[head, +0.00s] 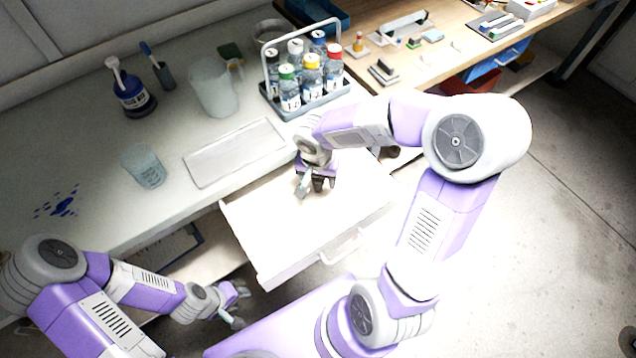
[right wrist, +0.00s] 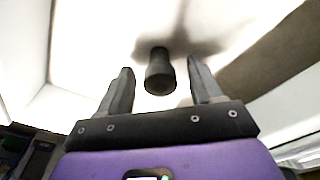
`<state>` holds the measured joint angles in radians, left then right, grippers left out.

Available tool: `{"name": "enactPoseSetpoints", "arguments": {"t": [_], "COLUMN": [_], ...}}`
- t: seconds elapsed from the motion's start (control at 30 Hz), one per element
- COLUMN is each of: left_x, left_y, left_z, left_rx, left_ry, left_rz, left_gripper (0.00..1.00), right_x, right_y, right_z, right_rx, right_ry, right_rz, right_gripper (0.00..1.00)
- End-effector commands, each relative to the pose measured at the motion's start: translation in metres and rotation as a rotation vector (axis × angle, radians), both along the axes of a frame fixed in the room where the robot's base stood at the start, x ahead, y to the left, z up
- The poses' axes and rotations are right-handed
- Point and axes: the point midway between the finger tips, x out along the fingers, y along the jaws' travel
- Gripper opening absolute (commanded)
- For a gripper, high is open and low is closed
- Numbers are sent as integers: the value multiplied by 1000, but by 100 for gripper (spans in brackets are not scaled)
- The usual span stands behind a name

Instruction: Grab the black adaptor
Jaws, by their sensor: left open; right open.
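The black adaptor (right wrist: 159,74) is a short dark cylinder standing out from a bright white surface in the right wrist view. It lies between the two spread fingers of my right gripper (head: 315,186), with a gap on each side. In the head view that gripper is over the open white drawer (head: 264,232), and I cannot make out the adaptor apart from the dark fingers. My left gripper (head: 239,303) is open and empty, low in front of the bench, left of the drawer.
A wooden table (head: 455,20) with small items stands at the back right.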

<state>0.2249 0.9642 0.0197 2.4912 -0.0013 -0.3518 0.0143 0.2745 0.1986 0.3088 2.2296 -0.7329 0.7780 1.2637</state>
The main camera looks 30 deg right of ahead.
Motion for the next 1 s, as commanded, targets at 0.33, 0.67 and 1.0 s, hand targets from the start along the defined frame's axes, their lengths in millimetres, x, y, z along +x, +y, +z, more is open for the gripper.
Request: {"name": "enactPoseSetpoints", "arguments": {"t": [0.33,0.67,1.0], "left_x": [0,0,0], "left_y": [0,0,0], "left_z": [-6,-6,-5], "left_rx": [0,0,0], "left_ry": [-1,-1,0], "left_rz": [0,0,0], "left_gripper": [43,43,43], "right_x": [1,1,1], "right_y": [-1,-1,-1], "right_z": [-15,-14,-13], "right_rx": [0,0,0], "right_ry": [0,0,0], "right_rz": [0,0,0], "right_gripper": [62,12,6]}}
